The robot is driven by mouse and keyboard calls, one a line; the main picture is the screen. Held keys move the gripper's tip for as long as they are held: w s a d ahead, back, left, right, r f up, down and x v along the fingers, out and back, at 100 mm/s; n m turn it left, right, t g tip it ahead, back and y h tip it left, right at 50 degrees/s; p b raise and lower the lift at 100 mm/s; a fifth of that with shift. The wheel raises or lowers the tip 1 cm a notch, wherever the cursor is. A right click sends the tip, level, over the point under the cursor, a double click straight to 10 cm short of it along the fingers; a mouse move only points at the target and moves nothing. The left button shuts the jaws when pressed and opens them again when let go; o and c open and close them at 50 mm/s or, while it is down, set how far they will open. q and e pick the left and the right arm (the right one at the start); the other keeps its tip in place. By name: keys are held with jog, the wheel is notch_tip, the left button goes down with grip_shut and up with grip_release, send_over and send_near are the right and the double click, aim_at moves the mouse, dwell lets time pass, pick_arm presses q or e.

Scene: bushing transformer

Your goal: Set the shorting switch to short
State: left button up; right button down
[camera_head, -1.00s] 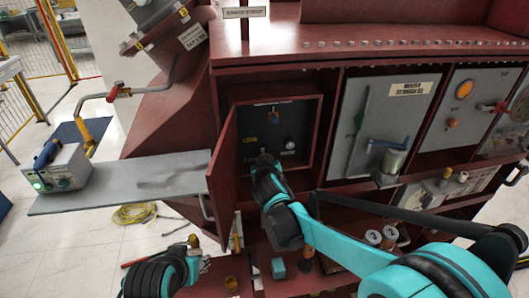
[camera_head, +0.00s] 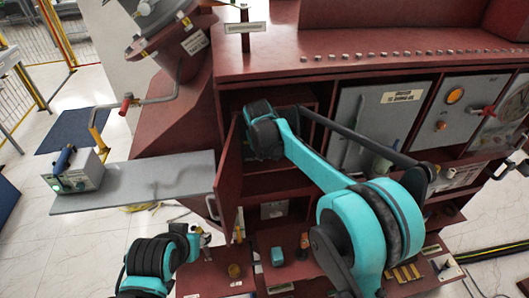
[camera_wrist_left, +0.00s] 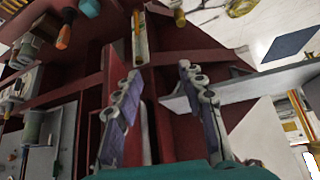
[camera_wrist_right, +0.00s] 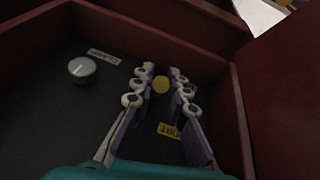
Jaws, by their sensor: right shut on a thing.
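My right gripper (camera_wrist_right: 160,82) is inside the open dark-red compartment (camera_wrist_right: 225,45). In the right wrist view its fingers are close together, shut on a round yellow piece (camera_wrist_right: 161,85) at their tips, which appears to be the switch handle. A yellow label (camera_wrist_right: 169,131), partly hidden by a finger, seems to read SHORT. In the head view my right wrist (camera_head: 262,128) hides the switch and the fingertips. My left gripper (camera_wrist_left: 158,75) is open and empty, low in front of the cabinet, also seen in the head view (camera_head: 203,238).
The compartment door (camera_head: 229,170) stands open to the left. A white knob (camera_wrist_right: 82,67) sits on the same panel. A grey shelf (camera_head: 135,185) juts out left, with a small device (camera_head: 78,172) on it. Grey panels (camera_head: 380,120) fill the right. Small items stand on the lower ledge.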

jog(key=shift+r+g, duration=0.1)
jog(key=shift+g, duration=0.2)
dwell(0.4)
jog(key=c, duration=1.5)
grip_release()
jog(key=shift+w, duration=0.1)
